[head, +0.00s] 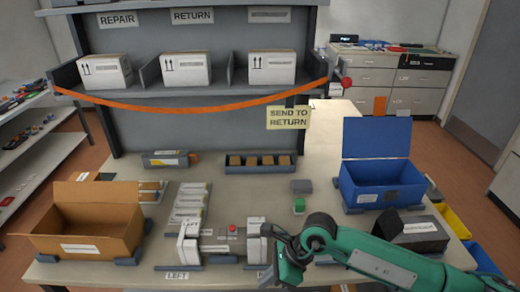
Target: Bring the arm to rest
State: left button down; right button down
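My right arm comes in from the right, green with dark joints. Its gripper (277,255) is low over the front of the table, beside the right end of a grey device (222,240) with a red button and white end blocks. The gripper partly covers the right end block (256,238) and the label below it. I cannot make out the gap between its fingers or whether it touches the block. My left arm and gripper are not in view.
An open cardboard box (85,225) stands left and an open blue bin (376,180) right. A dark box (411,232) sits behind my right arm. A shelf with white boxes (186,70) and an orange strap (200,108) spans the back. The table's middle is partly clear.

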jog(key=s+a+r+m+t+y, duration=0.1)
jog(key=s+a+r+m+y, duration=0.15)
jog(key=a+r+y, duration=0.35)
jog(key=s+a+r+m+y, duration=0.2)
jog(key=a+r+m+y, duration=0.25)
jog(key=r, duration=0.35)
jog(key=w+d+r+m+t, duration=0.3)
jog(key=d+r+m+t, duration=0.1)
jog(key=m+t, duration=0.45)
jog(key=w+d+r+m+t, duration=0.3)
jog(key=d+m+t, duration=0.2)
jog(key=m+t, duration=0.3)
jog(key=d+f+m+h, duration=1.4)
jog(key=d+m+h, duration=0.3)
jog(key=m, duration=0.5)
jog(key=s+d+f+m+g, duration=0.3)
jog(key=s+f+g, duration=0.45)
jog(key=s, duration=0.35)
jog(key=s+d+f+m+g, duration=0.3)
jog(key=s+f+g, duration=0.3)
jog(key=s+f, duration=0.3)
notch_tip(320, 180, down, 28)
jog(key=s, duration=0.1)
jog(key=s+d+f+g, duration=0.2)
jog(key=s+d+f, duration=0.1)
jog(key=s+f, duration=1.6)
notch_tip(320, 180, down, 2)
jog(key=shift+s+f, duration=0.1)
jog(key=shift+s, duration=0.2)
